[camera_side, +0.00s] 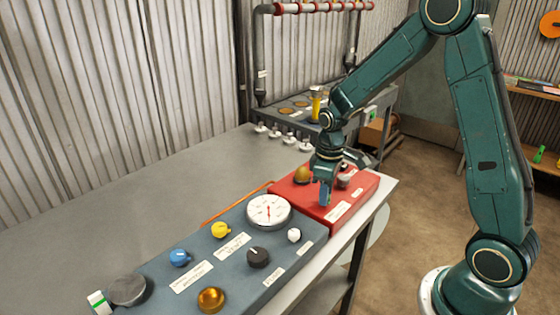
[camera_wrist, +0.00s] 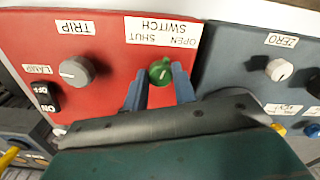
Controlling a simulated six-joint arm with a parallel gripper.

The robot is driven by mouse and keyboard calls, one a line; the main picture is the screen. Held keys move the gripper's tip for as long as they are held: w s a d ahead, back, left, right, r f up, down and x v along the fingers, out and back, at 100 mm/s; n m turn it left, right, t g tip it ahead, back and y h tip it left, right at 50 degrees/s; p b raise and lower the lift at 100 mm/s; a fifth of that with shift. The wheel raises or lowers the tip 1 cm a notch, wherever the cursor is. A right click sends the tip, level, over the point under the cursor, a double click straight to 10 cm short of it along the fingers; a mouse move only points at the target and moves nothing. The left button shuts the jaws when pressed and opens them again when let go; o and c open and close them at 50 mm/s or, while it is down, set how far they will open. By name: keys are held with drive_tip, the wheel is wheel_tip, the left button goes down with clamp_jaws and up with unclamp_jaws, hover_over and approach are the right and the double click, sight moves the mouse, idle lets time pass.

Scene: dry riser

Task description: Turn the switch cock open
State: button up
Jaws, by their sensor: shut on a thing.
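The switch cock is a small green knob (camera_wrist: 160,70) on the red box (camera_wrist: 115,60), under an upside-down label (camera_wrist: 163,32) that reads OPEN, SHUT and SWITCH. My gripper (camera_wrist: 160,78) has one blue finger on each side of the green knob and is shut on it. In the side view my gripper (camera_side: 325,192) reaches down to the front of the red box (camera_side: 356,189) and hides the knob. I cannot tell clearly where the knob's pointer stands between OPEN and SHUT.
On the red box, a grey TRIP knob (camera_wrist: 77,70) and a black LAMP rocker (camera_wrist: 47,98) lie left of my fingers in the wrist view. A blue-grey panel (camera_side: 225,256) with a white dial (camera_side: 268,211) and several knobs adjoins the box. The bench's back left is clear.

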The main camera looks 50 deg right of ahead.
drive_tip(key=m, duration=0.5)
drive_tip(key=shift+m, duration=0.3)
idle(0.4)
drive_tip(key=o, duration=1)
wheel_tip(320, 180, up, 14)
idle(0.4)
